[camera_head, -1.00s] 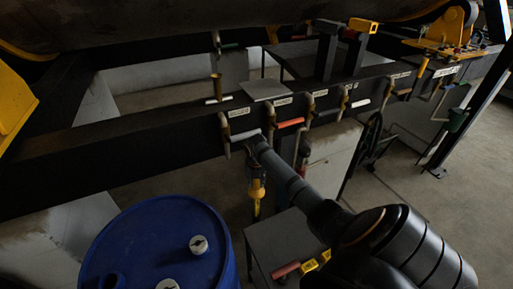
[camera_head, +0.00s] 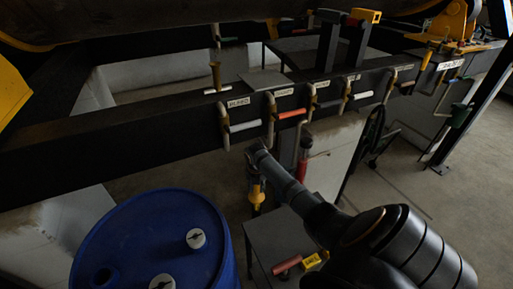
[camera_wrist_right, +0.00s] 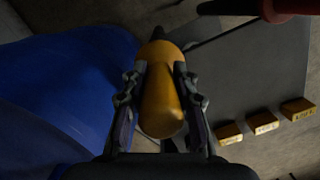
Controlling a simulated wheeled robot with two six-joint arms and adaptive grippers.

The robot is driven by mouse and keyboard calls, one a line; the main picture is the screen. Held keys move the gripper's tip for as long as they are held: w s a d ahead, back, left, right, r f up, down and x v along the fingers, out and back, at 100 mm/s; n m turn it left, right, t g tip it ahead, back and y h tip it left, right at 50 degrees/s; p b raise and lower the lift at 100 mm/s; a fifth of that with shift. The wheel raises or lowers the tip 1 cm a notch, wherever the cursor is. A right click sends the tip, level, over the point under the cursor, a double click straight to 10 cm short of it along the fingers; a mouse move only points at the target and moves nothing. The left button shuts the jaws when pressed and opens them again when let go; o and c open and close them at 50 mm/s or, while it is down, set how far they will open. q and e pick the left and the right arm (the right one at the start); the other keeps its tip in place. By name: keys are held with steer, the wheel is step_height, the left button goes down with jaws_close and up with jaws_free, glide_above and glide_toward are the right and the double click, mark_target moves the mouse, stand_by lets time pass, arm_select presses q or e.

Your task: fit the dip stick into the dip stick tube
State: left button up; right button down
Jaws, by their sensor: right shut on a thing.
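My right gripper (camera_head: 255,177) hangs in front of the dark beam, at the middle of the head view. It is shut on a yellow, rounded handle, which I take to be the dip stick (camera_head: 257,195). In the right wrist view the yellow handle (camera_wrist_right: 161,95) sits between both fingers, with a dark end at its top. Its rod cannot be made out. A brass-coloured upright tube (camera_head: 216,75) stands at the beam, behind and left of the gripper; I cannot tell whether it is the dip stick tube. My left gripper is out of view.
A blue drum (camera_head: 150,240) stands at lower left. A dark beam (camera_head: 110,143) crosses the view, with bent pipes and red and white handles on its front. A grey table (camera_head: 270,245) below holds a red cylinder (camera_head: 288,264) and yellow blocks (camera_head: 312,262).

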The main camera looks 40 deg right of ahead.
steer(key=shift+f+b, duration=2.6)
steer(key=shift+f, duration=1.4)
steer(key=c, duration=1)
jaws_free()
steer(key=shift+o, duration=0.2)
steer(key=shift+r, duration=0.45)
steer(key=r, duration=0.3)
steer(key=a+r, duration=0.1)
steer(key=r, duration=0.3)
steer(key=s+r, duration=0.1)
steer(key=r, duration=0.3)
steer(key=shift+s+a, duration=0.1)
steer(key=shift+a, duration=0.05)
